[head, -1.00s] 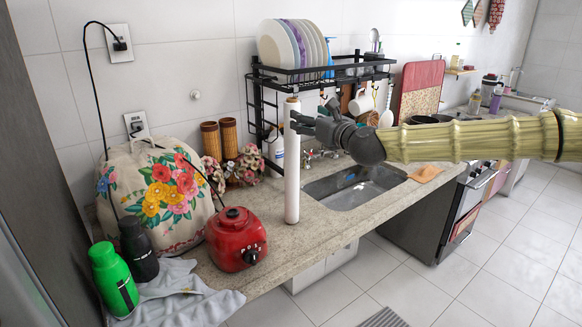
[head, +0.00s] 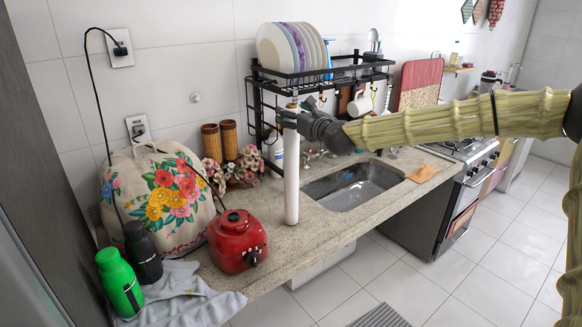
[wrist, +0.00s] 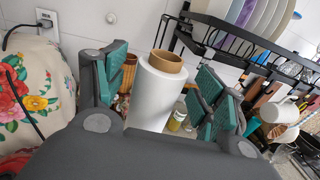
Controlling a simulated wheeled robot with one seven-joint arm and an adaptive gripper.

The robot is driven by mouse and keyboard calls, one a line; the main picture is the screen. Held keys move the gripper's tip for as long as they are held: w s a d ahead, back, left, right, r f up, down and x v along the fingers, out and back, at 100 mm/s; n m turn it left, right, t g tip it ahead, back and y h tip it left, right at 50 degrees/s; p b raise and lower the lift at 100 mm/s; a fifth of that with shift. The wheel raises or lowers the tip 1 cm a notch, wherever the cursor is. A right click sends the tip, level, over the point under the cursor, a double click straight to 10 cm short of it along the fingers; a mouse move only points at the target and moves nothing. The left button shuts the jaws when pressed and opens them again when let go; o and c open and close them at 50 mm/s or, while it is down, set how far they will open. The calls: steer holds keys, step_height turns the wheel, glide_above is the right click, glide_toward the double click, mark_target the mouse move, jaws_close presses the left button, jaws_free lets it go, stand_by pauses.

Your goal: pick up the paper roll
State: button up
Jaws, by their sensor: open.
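The paper roll (head: 291,178) is a tall white cylinder standing upright on the counter, left of the sink. In the wrist view the paper roll (wrist: 152,98) shows its brown cardboard core at the top and stands between my gripper's two green-padded fingers. My gripper (head: 291,115) is at the upper part of the roll, reaching in from the right. In the wrist view my gripper (wrist: 160,92) is open, with a visible gap between the roll and the right finger. The left finger is also apart from the roll.
A black over-sink rack (head: 335,72) with plates stands close behind my gripper. The sink (head: 352,186) lies to the right. A red appliance (head: 237,241), a floral cover (head: 155,195) and a green bottle (head: 119,282) are to the left. The counter's front edge is near the roll.

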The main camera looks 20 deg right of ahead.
steer(key=shift+w, duration=0.35)
jaws_close()
